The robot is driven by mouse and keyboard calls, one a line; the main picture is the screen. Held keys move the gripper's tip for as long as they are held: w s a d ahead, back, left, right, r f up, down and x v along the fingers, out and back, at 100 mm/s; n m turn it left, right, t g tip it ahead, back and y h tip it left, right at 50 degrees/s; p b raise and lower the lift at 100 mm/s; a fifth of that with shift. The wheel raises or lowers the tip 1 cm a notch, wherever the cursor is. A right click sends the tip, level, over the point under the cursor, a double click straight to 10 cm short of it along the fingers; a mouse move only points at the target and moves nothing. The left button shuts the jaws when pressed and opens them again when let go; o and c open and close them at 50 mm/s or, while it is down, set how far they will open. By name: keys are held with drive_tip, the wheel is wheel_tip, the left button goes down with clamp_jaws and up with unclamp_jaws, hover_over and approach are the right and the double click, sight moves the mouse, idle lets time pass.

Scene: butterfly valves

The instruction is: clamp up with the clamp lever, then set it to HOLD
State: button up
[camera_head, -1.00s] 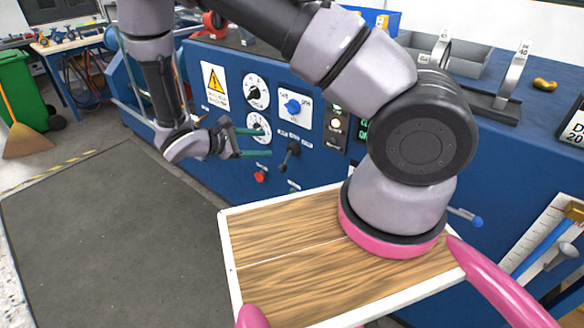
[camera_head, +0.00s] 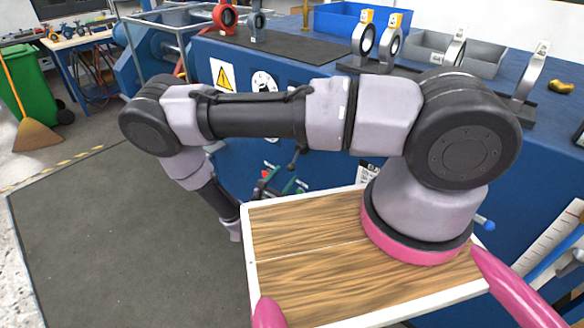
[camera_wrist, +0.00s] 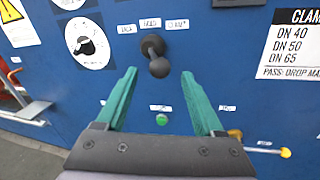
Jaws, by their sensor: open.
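The clamp lever (camera_wrist: 158,58) is a black lever with a round knob on the blue panel. In the wrist view it sits under three small labels, the middle one reading HOLD (camera_wrist: 150,23) and the right one CLAMP (camera_wrist: 177,24). Its knob sticks out toward the camera and slightly down. My gripper (camera_wrist: 160,74) has green fingers, open and empty. The knob lies just beyond and between the fingertips, apparently not touching them. In the head view the black lever (camera_head: 296,160) shows just above the green fingers (camera_head: 280,185), partly hidden by my arm.
A green button (camera_wrist: 161,120) is below the lever. A yellow-tipped lever (camera_wrist: 270,148) is at lower right. A dial (camera_wrist: 90,42) is at left and a CLAMP sign (camera_wrist: 290,45) at right. Butterfly valves (camera_head: 363,45) stand on the blue bench top.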

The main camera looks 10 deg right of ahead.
sight(289, 170)
drive_tip(key=shift+x, duration=2.8)
clamp_jaws()
